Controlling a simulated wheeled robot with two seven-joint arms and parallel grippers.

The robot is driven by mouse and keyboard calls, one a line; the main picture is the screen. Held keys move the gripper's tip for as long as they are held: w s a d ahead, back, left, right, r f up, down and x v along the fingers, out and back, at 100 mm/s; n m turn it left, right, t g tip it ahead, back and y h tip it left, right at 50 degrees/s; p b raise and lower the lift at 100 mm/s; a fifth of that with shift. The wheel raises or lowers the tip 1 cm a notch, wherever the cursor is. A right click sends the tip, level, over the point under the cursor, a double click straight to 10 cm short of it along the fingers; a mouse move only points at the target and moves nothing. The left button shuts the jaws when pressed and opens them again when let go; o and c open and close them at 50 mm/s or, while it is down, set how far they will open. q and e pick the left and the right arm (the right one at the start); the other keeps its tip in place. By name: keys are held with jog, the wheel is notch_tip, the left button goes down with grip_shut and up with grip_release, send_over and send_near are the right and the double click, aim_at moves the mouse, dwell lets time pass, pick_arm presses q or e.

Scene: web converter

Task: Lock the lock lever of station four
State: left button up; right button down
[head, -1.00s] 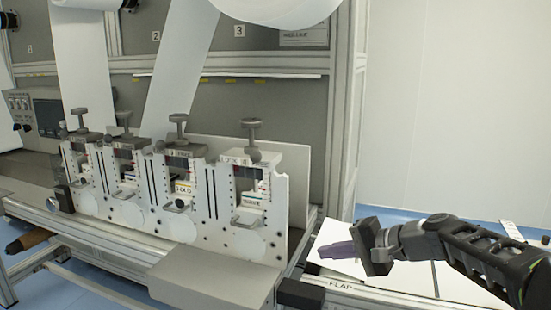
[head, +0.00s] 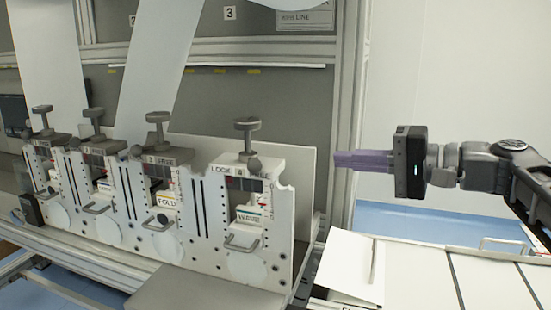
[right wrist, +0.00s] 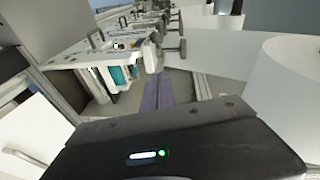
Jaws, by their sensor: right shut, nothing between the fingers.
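Station four (head: 250,215) is the rightmost white unit in the head view, labelled LOCK, 4 and FREE along its top edge. A small grey rounded lever (head: 254,164) at that top edge leans toward the FREE side. A T-shaped grey knob (head: 247,126) stands above it. My right gripper (head: 337,161) is shut and empty, its purple fingers pointing left. In the picture they are right of station four, at about the lever's height, and apart from it. The fingers also show in the right wrist view (right wrist: 158,92), with the row of stations beyond. My left gripper is not in view.
Several similar stations, including station three (head: 158,200), stand in a row to the left. White web strips (head: 150,75) hang behind them. A frame post (head: 347,120) rises behind my right fingers. A white-topped surface (head: 410,270) lies below my right arm.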

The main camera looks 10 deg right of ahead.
jog(key=p, duration=0.2)
send_near(251, 160)
jog(key=shift+w+a+f, duration=0.3)
jog(key=shift+w+a, duration=0.05)
jog(key=shift+w, duration=0.5)
jog(key=shift+w+a+f, duration=0.35)
jog(key=shift+w, duration=0.55)
jog(key=shift+w+a+f, duration=0.3)
jog(key=shift+w+a, duration=0.05)
jog(key=shift+w, duration=0.5)
jog(key=shift+a, duration=0.15)
